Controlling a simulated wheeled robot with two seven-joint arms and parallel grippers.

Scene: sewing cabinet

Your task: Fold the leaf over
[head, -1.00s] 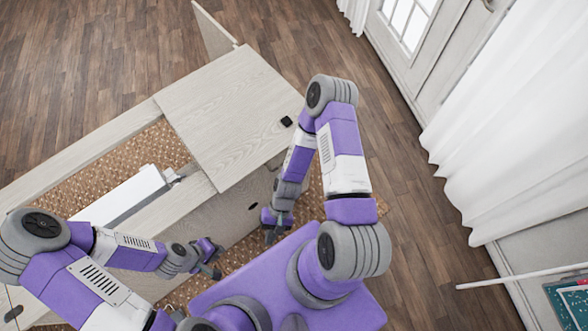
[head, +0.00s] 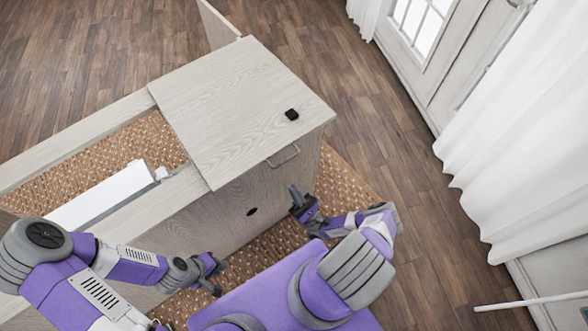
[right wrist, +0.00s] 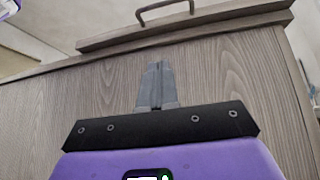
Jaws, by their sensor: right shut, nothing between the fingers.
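The leaf (head: 235,110) is a pale wood-grain panel lying flat over the right part of the sewing cabinet (head: 225,208). A thin metal handle (head: 284,157) is on its front edge. The handle also shows at the top of the right wrist view (right wrist: 166,11). My right gripper (head: 294,191) is in front of the cabinet, below the handle. In the right wrist view its fingers (right wrist: 158,64) are together and empty, pointing at the wood front. My left gripper (head: 219,276) is low in front of the cabinet, left of the right one, with its fingers apart and empty.
A white machine (head: 100,195) lies in the open well to the left. An upright panel (head: 218,22) stands at the back. Open wood floor (head: 395,130) is to the right.

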